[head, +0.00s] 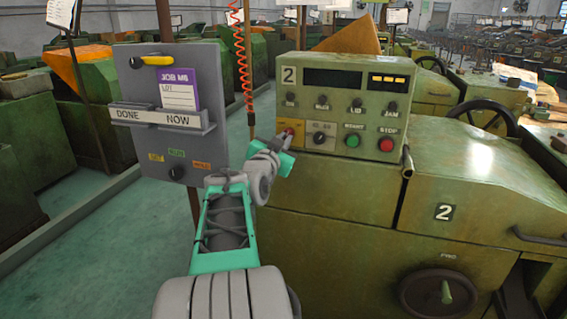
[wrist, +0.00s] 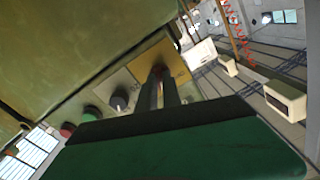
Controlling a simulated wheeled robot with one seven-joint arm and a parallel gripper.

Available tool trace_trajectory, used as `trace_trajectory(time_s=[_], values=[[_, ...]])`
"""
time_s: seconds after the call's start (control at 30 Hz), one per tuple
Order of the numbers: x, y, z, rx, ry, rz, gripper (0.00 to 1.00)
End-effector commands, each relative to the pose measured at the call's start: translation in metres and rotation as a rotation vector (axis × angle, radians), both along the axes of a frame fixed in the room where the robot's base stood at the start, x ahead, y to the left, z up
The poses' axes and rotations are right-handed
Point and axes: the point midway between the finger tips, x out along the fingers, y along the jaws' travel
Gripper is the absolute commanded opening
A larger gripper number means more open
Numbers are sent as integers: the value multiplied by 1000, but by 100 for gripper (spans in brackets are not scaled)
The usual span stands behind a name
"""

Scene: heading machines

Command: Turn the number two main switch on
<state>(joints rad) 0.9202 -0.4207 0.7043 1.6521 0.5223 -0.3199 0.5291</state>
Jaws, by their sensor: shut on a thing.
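The green control box (head: 343,75) of machine number 2 stands right of centre in the head view. At its lower left is a yellow-orange plate (head: 298,141) with a reddish switch (head: 289,131), which I take for the main switch. My gripper (head: 287,141) reaches it from the front left and hides most of it. In the wrist view the two dark fingers (wrist: 167,95) are shut on the switch (wrist: 158,70) in front of the yellow plate (wrist: 171,60). The switch's exact angle and the plate's lettering cannot be read.
Right of the switch are a black knob (head: 320,138), a green start button (head: 352,141) and a red stop button (head: 386,145). Several small knobs sit above them. Left stands a grey board (head: 125,95) with a purple job card (head: 178,90). A red coiled cable (head: 242,60) hangs behind.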

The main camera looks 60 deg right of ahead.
Motion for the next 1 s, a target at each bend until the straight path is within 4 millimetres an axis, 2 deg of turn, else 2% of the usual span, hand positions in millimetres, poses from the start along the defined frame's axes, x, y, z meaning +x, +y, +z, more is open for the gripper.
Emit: trace_trajectory(time_s=[0.03, 0.5, 1.0], values=[[-1, 0, -10, 2, -43, -2, 0], [0, 0, -4, 57, -368, -2, 0], [0, 0, 1, 69, -448, -2, 0]])
